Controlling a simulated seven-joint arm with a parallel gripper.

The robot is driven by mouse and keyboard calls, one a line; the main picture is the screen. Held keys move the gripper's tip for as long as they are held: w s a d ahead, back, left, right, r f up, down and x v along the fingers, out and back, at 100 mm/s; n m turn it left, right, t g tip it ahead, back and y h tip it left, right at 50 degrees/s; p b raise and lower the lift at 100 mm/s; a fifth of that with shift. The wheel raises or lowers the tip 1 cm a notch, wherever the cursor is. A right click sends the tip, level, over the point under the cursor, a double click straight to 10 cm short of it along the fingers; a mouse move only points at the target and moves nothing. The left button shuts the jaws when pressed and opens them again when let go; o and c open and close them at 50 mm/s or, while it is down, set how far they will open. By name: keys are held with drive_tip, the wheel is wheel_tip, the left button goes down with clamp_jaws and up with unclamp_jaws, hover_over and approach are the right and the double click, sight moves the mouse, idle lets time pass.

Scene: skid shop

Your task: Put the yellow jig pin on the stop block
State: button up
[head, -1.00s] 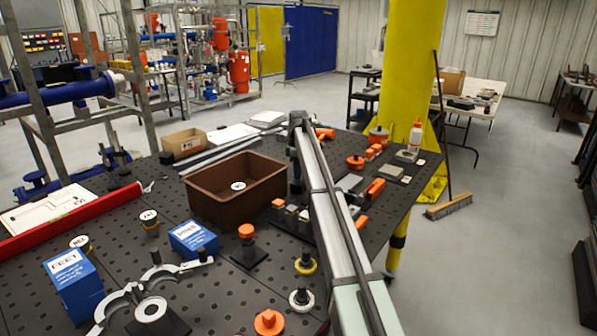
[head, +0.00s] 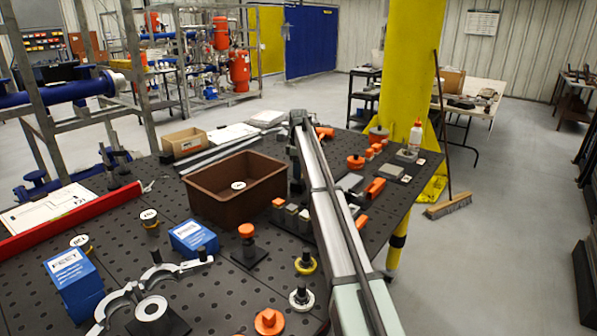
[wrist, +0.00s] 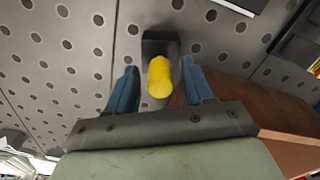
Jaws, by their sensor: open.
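The yellow jig pin (wrist: 159,77) shows in the wrist view between the two blue fingers of my gripper (wrist: 156,82). The fingers are open, one on each side of the pin, with a narrow gap visible on the right. A dark block (wrist: 158,43) lies just beyond the pin on the perforated table. I cannot tell whether it is the stop block, or whether the pin touches it. In the head view the pin and fingertips cannot be made out; my arm reaches away over the table and hides what is behind it.
A brown bin (head: 210,205) stands left of my arm; its wall (wrist: 245,100) is close to the right finger in the wrist view. An orange-topped post (head: 246,232) and several knobs stand nearer. Blue boxes (head: 75,285) and a curved clamp are at the left. Orange parts lie right of my arm.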

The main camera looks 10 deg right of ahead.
wheel_tip(320, 180, up, 12)
idle(0.5)
